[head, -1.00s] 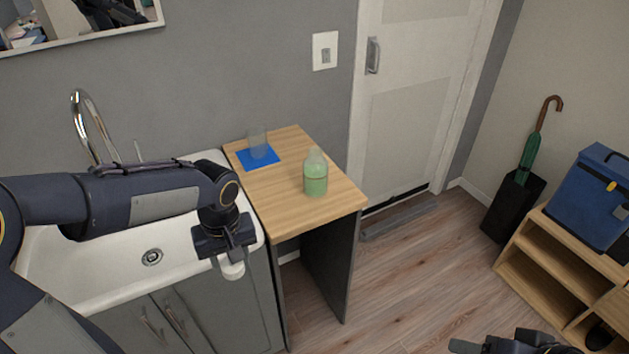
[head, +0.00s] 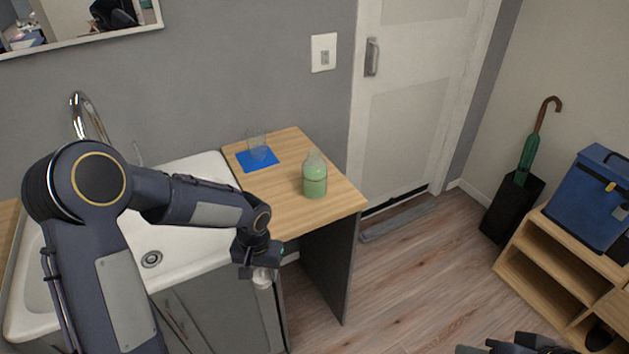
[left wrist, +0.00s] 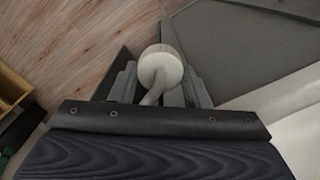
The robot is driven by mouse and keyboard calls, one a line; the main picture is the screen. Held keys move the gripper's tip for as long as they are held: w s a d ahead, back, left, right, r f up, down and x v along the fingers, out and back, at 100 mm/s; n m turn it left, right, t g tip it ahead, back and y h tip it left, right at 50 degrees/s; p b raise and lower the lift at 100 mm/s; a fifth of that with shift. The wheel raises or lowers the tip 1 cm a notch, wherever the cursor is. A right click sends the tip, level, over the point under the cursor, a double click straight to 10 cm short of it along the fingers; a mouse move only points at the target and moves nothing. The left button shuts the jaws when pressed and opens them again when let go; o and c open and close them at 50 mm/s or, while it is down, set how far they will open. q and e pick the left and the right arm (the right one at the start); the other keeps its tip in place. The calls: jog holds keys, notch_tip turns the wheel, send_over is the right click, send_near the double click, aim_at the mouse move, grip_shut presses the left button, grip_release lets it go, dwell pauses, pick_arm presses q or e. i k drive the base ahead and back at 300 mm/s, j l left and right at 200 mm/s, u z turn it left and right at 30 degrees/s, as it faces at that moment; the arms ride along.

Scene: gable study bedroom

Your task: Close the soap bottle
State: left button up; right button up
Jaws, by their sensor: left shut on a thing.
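The soap bottle (head: 314,181) stands upright on the wooden counter, green below with a clear neck and no pump top on it. My left gripper (head: 262,268) is shut on a white pump top (head: 263,281), out past the counter's front edge and lower left of the bottle. In the left wrist view the pump top (left wrist: 160,68) sits between the two fingers (left wrist: 160,84), its round head and spout showing; its lower part is hidden. My right gripper (head: 505,346) is only partly in view at the bottom edge, and its opening cannot be made out.
A clear glass (head: 256,145) stands on a blue mat (head: 259,162) at the back of the counter (head: 283,205). A white sink (head: 190,257) with a tall tap (head: 88,115) is left of it. The counter around the bottle is clear.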

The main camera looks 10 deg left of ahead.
aim_at(314, 168)
jog(key=k, duration=0.65)
jog(key=u, duration=1.5)
jog(key=l+u, duration=0.15)
jog(key=u, duration=0.2)
jog(key=l, duration=1)
jog(key=i+l, duration=0.15)
jog(key=l, duration=1.85)
jog(key=i, duration=0.05)
